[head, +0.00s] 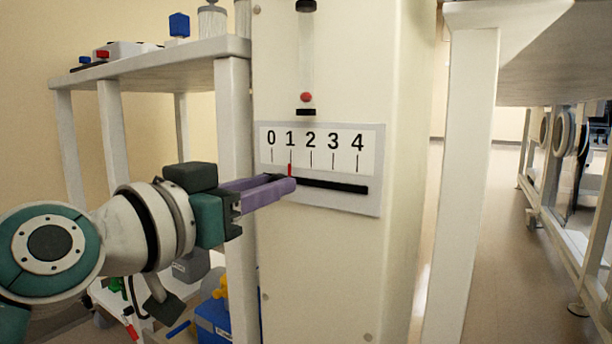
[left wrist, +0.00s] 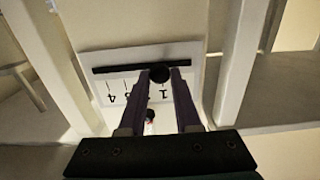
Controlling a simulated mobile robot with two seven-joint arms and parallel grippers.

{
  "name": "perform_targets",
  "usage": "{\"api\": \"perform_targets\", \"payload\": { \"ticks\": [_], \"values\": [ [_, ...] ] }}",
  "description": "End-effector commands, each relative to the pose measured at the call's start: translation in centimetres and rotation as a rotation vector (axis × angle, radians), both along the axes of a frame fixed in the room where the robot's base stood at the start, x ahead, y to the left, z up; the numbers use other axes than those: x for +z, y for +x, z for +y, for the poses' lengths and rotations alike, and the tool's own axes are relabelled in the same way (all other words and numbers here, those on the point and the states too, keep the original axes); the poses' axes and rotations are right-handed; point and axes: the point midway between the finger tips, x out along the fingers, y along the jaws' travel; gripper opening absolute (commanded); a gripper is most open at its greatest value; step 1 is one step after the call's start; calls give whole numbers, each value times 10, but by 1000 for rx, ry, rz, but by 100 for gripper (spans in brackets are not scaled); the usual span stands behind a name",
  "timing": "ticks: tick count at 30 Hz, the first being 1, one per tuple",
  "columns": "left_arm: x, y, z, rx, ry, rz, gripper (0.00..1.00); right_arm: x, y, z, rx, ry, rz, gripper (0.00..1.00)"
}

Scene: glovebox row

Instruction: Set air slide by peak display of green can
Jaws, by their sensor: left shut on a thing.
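The air slide is a white scale plate (head: 340,196) marked 0 to 4 with a black horizontal slot (head: 335,186), on the front of a cream column. Its red pointer (head: 290,170) stands at 1. My left gripper (head: 291,184) reaches in from the left, with its purple fingers at the slot just below the pointer. In the left wrist view the fingers are shut on a round black knob (left wrist: 160,75) at the slot. In the head view the fingers hide the knob. A clear vertical tube with a red ball (head: 306,97) near its bottom is above the scale. My right gripper is out of view. No green can shows.
A grey shelf (head: 160,66) holding small items with blue and red tops stands left of the column. A blue bin (head: 213,322) is below it. A white post (head: 466,170) and bench stand at right, with open floor beyond.

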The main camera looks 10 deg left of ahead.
Motion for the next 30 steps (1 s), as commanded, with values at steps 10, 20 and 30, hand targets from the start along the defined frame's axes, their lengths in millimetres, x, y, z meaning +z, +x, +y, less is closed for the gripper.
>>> {"api": "perform_targets", "payload": {
  "ticks": [10,20,30],
  "values": [
    [0,0,0,0,-2,0,55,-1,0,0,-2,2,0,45],
    [0,-1,1,1,-1,-1,61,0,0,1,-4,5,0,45],
    [1,-49,18,-2,3,4,61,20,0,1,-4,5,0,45]
  ]
}}
